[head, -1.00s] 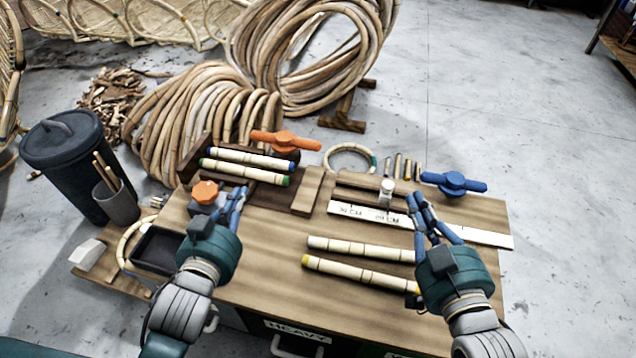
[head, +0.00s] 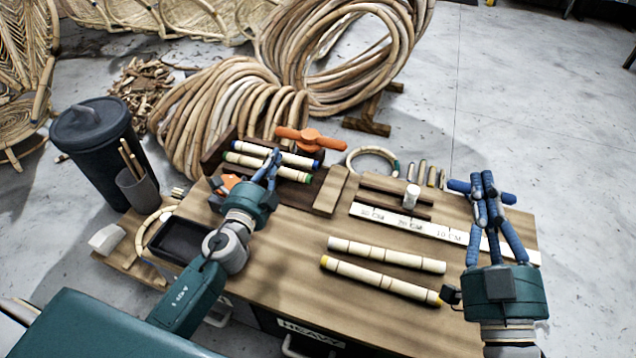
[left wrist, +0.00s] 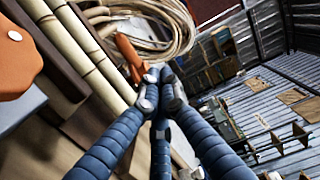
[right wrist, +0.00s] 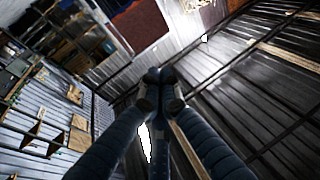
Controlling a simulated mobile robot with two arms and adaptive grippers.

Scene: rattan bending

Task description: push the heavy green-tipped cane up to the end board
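The green-tipped cane (head: 268,168) lies in a dark wooden rack at the back left of the bench, in front of a blue-tipped cane (head: 283,155). A light wooden end board (head: 331,190) stands at the rack's right end. My left gripper (head: 272,158) has its fingers together and overlaps the canes near their middle in the head view; contact cannot be told. In the left wrist view its fingertips (left wrist: 157,76) meet, with pale canes to their left. My right gripper (head: 481,180) is shut and empty, raised at the right by the blue handle (head: 460,186).
Two loose canes, one plain-looking (head: 385,254) and one yellow-tipped (head: 380,280), lie on the front of the bench. A white ruler strip (head: 450,235) is behind them. An orange handle (head: 311,139) sits behind the rack. A black tray (head: 178,240) is at left.

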